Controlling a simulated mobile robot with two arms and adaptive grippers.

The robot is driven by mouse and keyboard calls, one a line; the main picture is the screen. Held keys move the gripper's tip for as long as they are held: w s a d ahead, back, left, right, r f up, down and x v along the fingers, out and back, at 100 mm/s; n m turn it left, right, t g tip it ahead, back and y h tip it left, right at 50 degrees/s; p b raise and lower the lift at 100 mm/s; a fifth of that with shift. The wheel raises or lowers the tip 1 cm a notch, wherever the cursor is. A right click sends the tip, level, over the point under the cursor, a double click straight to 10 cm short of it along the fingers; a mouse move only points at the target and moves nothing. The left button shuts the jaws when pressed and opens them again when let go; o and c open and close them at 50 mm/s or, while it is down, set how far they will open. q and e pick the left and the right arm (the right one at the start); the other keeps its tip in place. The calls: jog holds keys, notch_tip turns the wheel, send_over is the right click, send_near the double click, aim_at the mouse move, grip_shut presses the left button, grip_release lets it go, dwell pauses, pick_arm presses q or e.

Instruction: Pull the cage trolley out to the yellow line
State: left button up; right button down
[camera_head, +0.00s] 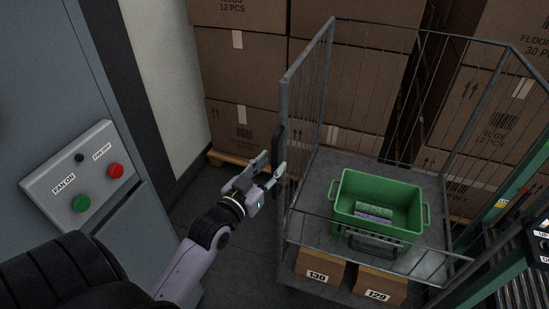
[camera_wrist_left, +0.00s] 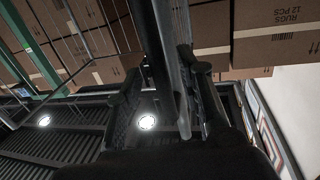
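The grey wire cage trolley (camera_head: 284,112) stands right of centre in the head view, with a dark upright grip on its left front post. A green crate (camera_head: 374,229) stands on its deck. My left gripper (camera_head: 269,167) is open just left of that post, its fingers pointing up toward the grip. In the left wrist view the grey post (camera_wrist_left: 172,65) runs between the dark fingers of the left gripper (camera_wrist_left: 163,90); whether they touch it I cannot tell. My right gripper is not in view. No yellow line shows.
Cartons marked 130 (camera_head: 319,268) and 120 (camera_head: 379,286) sit low at the trolley's front. Stacked brown boxes (camera_head: 240,80) stand behind. A control panel (camera_head: 84,175) with green and red buttons is at left. A green-framed conveyor (camera_head: 492,272) stands close at right.

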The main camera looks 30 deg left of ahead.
pick_arm(q)
jog(key=shift+w, duration=1.15)
jog(key=shift+c, duration=0.5)
grip_shut()
